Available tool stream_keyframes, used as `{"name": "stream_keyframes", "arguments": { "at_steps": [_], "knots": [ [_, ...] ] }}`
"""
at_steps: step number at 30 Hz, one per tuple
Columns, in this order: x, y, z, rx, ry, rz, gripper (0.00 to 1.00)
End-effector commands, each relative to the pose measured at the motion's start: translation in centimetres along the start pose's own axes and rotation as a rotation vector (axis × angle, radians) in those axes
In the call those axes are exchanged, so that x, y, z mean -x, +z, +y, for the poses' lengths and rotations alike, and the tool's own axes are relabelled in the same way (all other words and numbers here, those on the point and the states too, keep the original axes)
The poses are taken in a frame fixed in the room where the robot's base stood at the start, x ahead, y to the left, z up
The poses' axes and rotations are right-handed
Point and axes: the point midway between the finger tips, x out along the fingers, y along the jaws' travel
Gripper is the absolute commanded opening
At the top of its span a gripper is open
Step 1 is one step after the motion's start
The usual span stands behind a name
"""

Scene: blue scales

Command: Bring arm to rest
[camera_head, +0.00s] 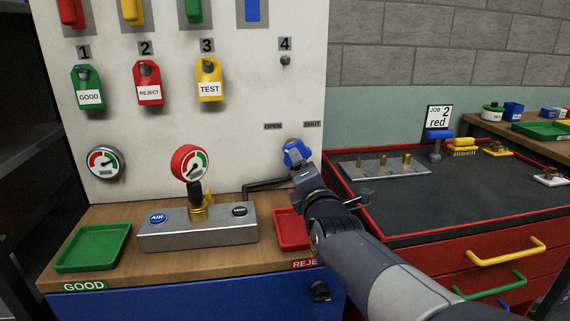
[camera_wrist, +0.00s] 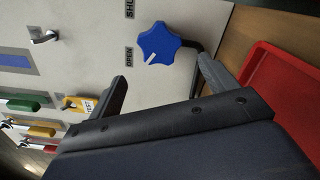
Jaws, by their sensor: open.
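My arm reaches in from the lower right in the head view. My gripper (camera_head: 308,180) is just below and in front of the blue star-shaped knob (camera_head: 296,153) on the white panel (camera_head: 240,130). In the wrist view, my gripper (camera_wrist: 165,88) has its two dark fingers spread, with nothing between them. The blue knob (camera_wrist: 158,43) is beyond the fingertips, apparently clear of them. The knob's white mark points toward the OPEN label (camera_wrist: 128,58).
The red tray (camera_head: 290,229) is close behind my gripper, partly hidden. A metal block with a gauge (camera_head: 195,235) and a green tray (camera_head: 92,248) stand on the wooden bench. Colored tags hang above. A dark-topped red cabinet (camera_head: 470,205) is at right.

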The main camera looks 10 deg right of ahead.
Motion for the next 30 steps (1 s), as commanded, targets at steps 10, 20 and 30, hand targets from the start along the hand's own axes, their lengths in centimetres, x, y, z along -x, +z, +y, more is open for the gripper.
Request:
{"name": "stream_keyframes", "arguments": {
  "at_steps": [10,20,30],
  "knots": [
    [-4.3,-0.1,-0.1,-0.001,-0.002,0.001,0.81],
    [-9.1,0.0,-0.1,-0.001,-0.001,0.000,0.81],
    [-10.6,0.0,0.0,-0.004,-0.001,0.000,0.81]
  ]
}}
